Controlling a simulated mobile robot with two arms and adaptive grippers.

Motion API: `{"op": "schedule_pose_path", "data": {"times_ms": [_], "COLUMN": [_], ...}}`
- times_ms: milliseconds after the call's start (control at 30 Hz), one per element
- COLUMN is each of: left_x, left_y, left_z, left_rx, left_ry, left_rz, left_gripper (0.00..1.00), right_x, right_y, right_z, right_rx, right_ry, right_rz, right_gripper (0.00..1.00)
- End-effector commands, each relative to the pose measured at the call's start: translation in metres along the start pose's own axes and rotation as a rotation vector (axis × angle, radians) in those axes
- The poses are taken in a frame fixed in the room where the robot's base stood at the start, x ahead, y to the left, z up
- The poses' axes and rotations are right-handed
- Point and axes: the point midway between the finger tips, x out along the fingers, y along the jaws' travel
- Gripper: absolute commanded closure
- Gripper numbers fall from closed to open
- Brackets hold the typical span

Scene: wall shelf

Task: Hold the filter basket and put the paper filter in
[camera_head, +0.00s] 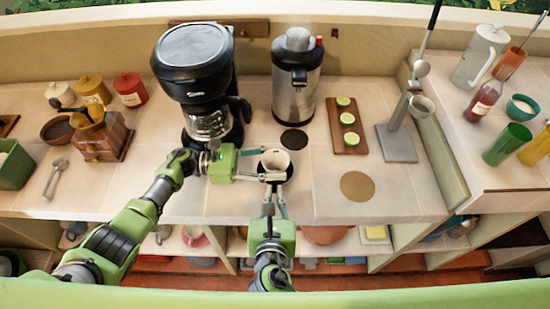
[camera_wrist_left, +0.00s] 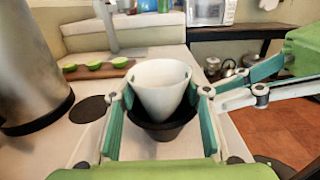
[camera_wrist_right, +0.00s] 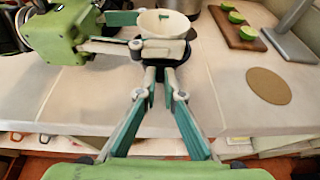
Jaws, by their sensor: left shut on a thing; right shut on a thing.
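The white paper filter (camera_head: 275,159) is a tapered cup over the counter, below the steel grinder-like jar. In the left wrist view the filter (camera_wrist_left: 160,90) stands upright with its lower part inside the black filter basket (camera_wrist_left: 162,132) and its upper part above the basket's rim. My left gripper (camera_head: 264,166) has its fingers on either side of the filter, shut on it. My right gripper (camera_wrist_right: 163,72) comes from the front, its fingers close together at the dark basket, shut on it. The basket's inside and the filter's bottom are hidden.
A black coffee maker (camera_head: 200,75) stands behind left, and a steel jar (camera_head: 297,75) behind. A board with lime halves (camera_head: 347,125), a grey stand (camera_head: 397,142) and a round cork mat (camera_head: 357,186) lie to the right. The counter's front edge is under my right gripper.

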Motion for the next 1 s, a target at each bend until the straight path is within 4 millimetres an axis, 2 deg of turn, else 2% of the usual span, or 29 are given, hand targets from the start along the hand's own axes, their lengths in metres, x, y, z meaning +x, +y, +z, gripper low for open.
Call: {"op": "schedule_pose_path", "data": {"times_ms": [467,500,533,1000], "left_x": [0.0004,0.0004,0.0004,0.0002], "left_y": [-0.0004,-0.0004,-0.0004,-0.0006], "left_z": [-0.0049,-0.0049,-0.0049,-0.0054], "left_rx": [0.001,0.001,0.001,0.000], "left_ry": [-0.001,-0.001,-0.001,0.000], "left_rz": [-0.001,-0.001,-0.001,-0.001], "left_gripper": [0.65,0.46,0.38,0.37], "right_x": [0.0000,0.0000,0.0000,0.0000], "right_y": [0.0000,0.0000,0.0000,0.0000], "right_z": [0.0001,0.0001,0.0001,0.0002], "right_rx": [0.000,0.000,0.000,0.000], "right_ry": [0.000,0.000,0.000,0.000], "right_rz": [0.000,0.000,0.000,0.000], "right_gripper": [1.00,1.00,1.00,1.00]}}
